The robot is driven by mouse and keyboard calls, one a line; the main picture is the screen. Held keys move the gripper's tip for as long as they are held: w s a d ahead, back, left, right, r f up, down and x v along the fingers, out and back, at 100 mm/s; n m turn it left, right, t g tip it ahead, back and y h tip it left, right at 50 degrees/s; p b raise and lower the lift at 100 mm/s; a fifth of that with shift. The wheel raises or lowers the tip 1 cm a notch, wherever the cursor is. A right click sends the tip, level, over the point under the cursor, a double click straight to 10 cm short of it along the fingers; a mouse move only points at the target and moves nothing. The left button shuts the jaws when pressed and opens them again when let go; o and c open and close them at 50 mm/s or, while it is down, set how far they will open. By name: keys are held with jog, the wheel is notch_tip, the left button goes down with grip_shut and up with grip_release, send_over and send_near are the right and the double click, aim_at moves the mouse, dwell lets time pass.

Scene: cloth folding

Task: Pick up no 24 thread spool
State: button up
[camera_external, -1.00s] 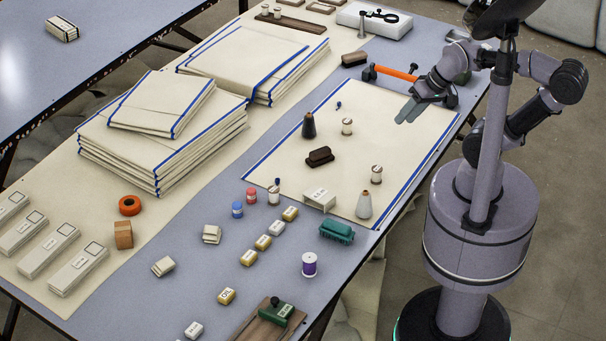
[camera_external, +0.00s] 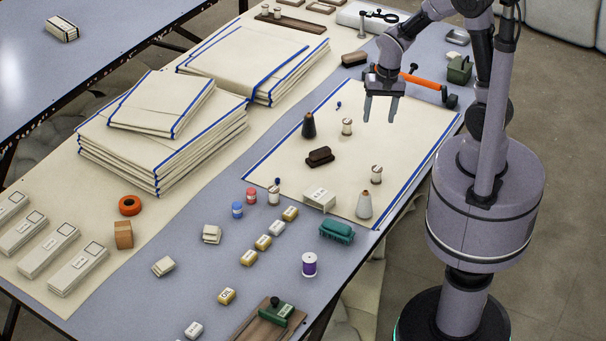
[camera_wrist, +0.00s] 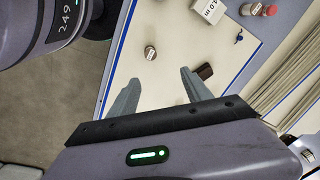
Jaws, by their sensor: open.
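Several thread spools show in the external view, and I cannot read a number 24 on any of them. Small cream spools stand on the blue-edged cloth (camera_external: 270,180): one spool (camera_external: 347,126) near the middle and one spool (camera_external: 376,173) at the right. A spool with purple thread (camera_external: 309,264) stands on the grey table in front. My gripper (camera_external: 380,112) is open and empty above the far part of the cloth, pointing down. In the wrist view one cream spool (camera_wrist: 150,52) appears beyond the gap between my open fingers (camera_wrist: 161,78), apart from them.
A black cone (camera_external: 308,126), a dark brown block (camera_external: 320,156), a pale cone (camera_external: 364,206) and a white box (camera_external: 319,200) stand on the cloth. An orange-handled hammer (camera_external: 420,82) lies behind my gripper. Folded cloth stacks (camera_external: 165,135) rise at left.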

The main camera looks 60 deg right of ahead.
jog(key=m+g+p, duration=0.1)
send_over(377, 168)
notch_tip(377, 168, down, 4)
jog(key=f+b, duration=0.2)
jog(key=f, duration=0.2)
jog(key=f+b, duration=0.1)
jog(key=f, duration=0.3)
jog(key=f+b, duration=0.2)
jog(key=f, duration=0.2)
jog(key=shift+w+d+f+b, duration=0.15)
jog(key=shift+w+f+b, duration=0.15)
jog(key=shift+f, duration=0.1)
jog(key=f+b, duration=0.1)
jog(key=f, duration=0.1)
jog(key=f+b, duration=0.1)
jog(key=f, duration=0.1)
jog(key=f+b, duration=0.1)
jog(key=shift+s+f, duration=0.3)
jog(key=shift+f, duration=0.1)
jog(key=shift+r, duration=0.15)
grip_shut()
